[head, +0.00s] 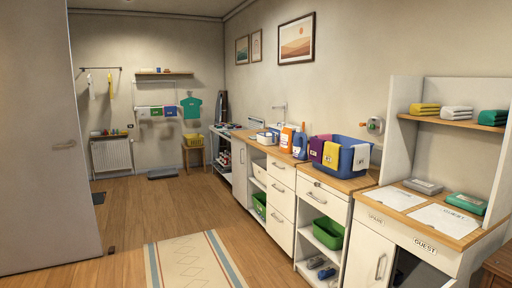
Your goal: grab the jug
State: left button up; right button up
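Two jug-like containers stand side by side on the wooden worktop (262,146) along the right wall. One is an orange and white container (286,138). The other is a blue container (300,147) with an orange top, just left of the blue basket. Both look upright. They are small in the head view, so I cannot tell which one is the jug. Neither of my grippers shows in the head view, and nothing is seen touching the containers.
A blue basket (350,158) with cloths over its rim stands right of the containers. White drawers (280,205) and open shelves with green bins (328,233) are below. A striped rug (190,262) lies on clear wooden floor. A tall pale door (45,150) stands left.

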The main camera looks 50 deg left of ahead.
aim_at(300, 139)
jog(key=u, duration=1.25)
jog(key=i+u, duration=0.25)
jog(key=i, duration=1.6)
jog(key=i+j+z, duration=0.1)
jog(key=i, duration=0.5)
jog(key=i+j, duration=0.1)
jog(key=i, duration=0.55)
jog(key=l+z, duration=0.05)
